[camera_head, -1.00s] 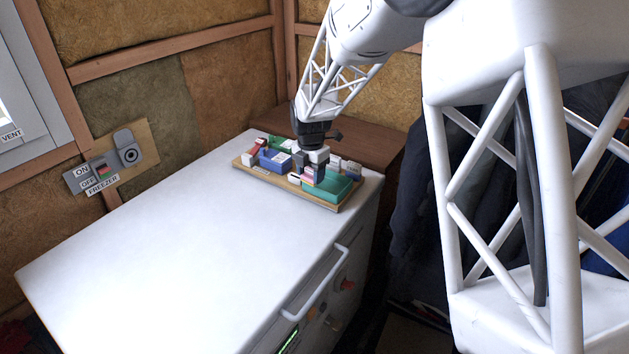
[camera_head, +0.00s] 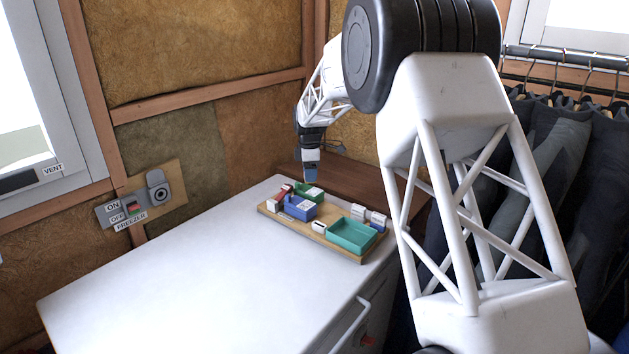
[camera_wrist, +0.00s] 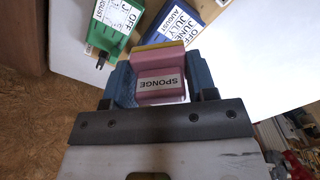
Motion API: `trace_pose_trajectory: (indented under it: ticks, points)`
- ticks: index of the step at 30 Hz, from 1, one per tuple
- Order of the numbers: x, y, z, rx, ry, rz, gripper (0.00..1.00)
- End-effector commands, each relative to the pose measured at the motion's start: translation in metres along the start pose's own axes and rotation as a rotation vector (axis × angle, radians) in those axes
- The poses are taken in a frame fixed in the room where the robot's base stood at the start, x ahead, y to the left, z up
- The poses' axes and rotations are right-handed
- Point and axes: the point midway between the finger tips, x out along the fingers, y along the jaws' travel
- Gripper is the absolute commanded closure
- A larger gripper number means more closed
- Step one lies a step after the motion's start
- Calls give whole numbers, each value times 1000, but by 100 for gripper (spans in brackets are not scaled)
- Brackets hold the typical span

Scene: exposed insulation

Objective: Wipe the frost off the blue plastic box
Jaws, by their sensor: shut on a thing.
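The blue plastic box (camera_head: 299,209) sits in the left part of a wooden tray on the white freezer top. In the wrist view, the blue box (camera_wrist: 183,22) shows a white label with month names; I cannot make out frost on it. My gripper (camera_head: 311,172) is raised above and behind the tray's far left end, apart from the boxes. In the wrist view, the blue fingers of my gripper (camera_wrist: 160,82) are shut on a pink sponge (camera_wrist: 160,97), labelled SPONGE, with a yellowish far edge.
The wooden tray (camera_head: 327,241) also holds a green box (camera_head: 309,191), a red item (camera_head: 284,190), a teal open bin (camera_head: 352,235) and small white pieces. The freezer top (camera_head: 190,275) is clear in front and left. A freezer switch panel (camera_head: 128,208) is on the insulated wall.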

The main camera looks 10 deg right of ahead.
Motion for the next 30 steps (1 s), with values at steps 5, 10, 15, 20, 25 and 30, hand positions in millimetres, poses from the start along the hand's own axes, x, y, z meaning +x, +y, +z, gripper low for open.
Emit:
trace_pose_trajectory:
  ticks: [5,10,15,20,25,30]
  points:
    - [-2,2,-1,10,0,1,67]
    - [-1,2,-1,9,0,0,67]
    - [2,2,-1,8,0,0,67]
    - [13,2,-1,8,0,-1,67]
    - [28,2,-1,8,0,-2,67]
    - [44,2,-1,8,0,-2,67]
